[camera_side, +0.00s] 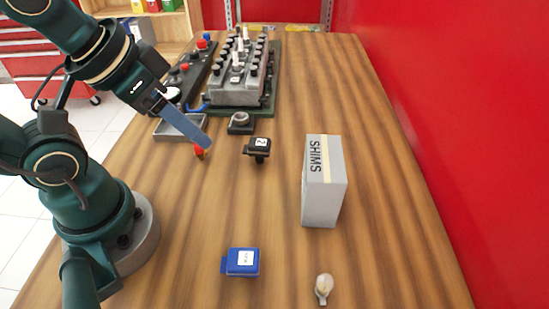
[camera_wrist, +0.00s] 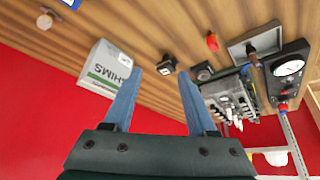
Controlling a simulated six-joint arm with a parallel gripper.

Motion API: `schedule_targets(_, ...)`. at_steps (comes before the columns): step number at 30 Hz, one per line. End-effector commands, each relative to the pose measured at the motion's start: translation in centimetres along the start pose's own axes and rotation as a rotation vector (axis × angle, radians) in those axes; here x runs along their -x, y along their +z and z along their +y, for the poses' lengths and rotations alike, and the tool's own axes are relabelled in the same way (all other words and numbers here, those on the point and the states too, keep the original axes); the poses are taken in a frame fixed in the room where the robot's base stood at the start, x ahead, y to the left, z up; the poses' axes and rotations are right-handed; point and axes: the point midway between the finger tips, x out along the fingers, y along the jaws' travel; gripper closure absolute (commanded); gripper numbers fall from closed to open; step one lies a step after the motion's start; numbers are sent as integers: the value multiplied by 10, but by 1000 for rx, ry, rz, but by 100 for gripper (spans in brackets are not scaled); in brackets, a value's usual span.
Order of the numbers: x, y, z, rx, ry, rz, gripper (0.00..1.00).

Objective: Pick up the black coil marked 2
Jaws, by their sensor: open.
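The black coil marked 2 (camera_side: 259,146) stands on the wooden bench, left of the grey SHIMS box, with its white label facing up. It also shows in the wrist view (camera_wrist: 167,64), beyond and between my fingertips. My gripper (camera_side: 206,143) is above the bench to the left of the coil, its blue fingers apart in the wrist view (camera_wrist: 160,72). Nothing is between the fingers, and they do not touch the coil.
The SHIMS box (camera_side: 322,182) stands right of the coil. A small red-orange part (camera_side: 199,152) lies near my fingertips. A grey tray (camera_side: 172,133), a dark round-topped part (camera_side: 240,121) and the engine block (camera_side: 238,90) are behind. A blue box (camera_side: 241,262) and pale knob (camera_side: 323,287) are in front.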

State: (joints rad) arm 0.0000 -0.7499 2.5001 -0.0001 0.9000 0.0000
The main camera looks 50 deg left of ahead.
Motion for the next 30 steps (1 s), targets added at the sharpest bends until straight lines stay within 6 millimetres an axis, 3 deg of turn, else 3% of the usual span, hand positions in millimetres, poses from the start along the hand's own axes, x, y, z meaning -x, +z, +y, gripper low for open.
schedule_targets(1, 0, 0, 0, 0, 0, 0, 19)
schedule_targets(2, 0, 0, 0, 0, 0, 0, 10)
schedule_targets(12, 0, 1, -1, -14, -4, -5, 10)
schedule_targets(17, 0, 3, -20, -111, -92, -24, 10)
schedule_targets(25, -16, 6, -72, -519, -323, -257, 10)
schedule_targets(30, -31, -8, -96, -861, -456, -421, 10)
